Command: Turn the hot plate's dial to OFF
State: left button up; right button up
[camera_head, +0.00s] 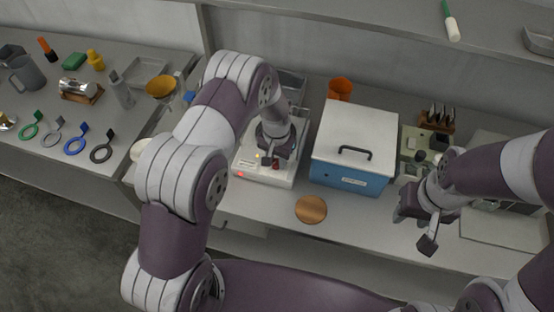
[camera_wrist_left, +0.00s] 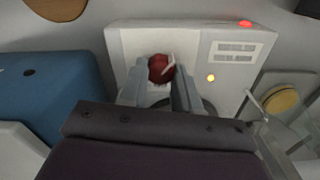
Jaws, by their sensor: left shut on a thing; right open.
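The hot plate (camera_head: 250,171) is a white box on the bench, left of the blue box; its front also shows in the left wrist view (camera_wrist_left: 205,75). A red light on it is lit, and a small yellow light shows too. Its dial (camera_wrist_left: 160,68) is red with a pale pointer mark. My left gripper (camera_head: 270,158) is over the hot plate's front, and in the left wrist view its fingers (camera_wrist_left: 160,82) are shut on the dial from both sides. The dial's exact setting cannot be read. My right gripper (camera_head: 430,228) is open and empty at the right, above the bench's front edge.
A blue box with a white lid and black handle (camera_head: 354,152) stands close right of the hot plate. A round copper-coloured disc (camera_head: 311,209) lies in front. An orange cup (camera_head: 340,88) stands behind. Several coloured rings and containers occupy the left bench.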

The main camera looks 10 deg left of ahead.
pick_arm(q)
jog(key=n+b, duration=0.1)
jog(key=n, duration=0.3)
jog(key=shift+n, duration=0.3)
jog(key=n+b, duration=0.1)
jog(key=n, duration=0.4)
jog(key=shift+a+b, duration=0.1)
jog(key=shift+b, duration=0.25)
jog(key=n+b, duration=0.1)
jog(key=n, duration=0.4)
jog(key=shift+n, duration=0.4)
jog(key=shift+r+n, duration=0.1)
jog(key=shift+n, duration=2.1)
jog(key=o, duration=1.1)
jog(key=shift+c, duration=0.2)
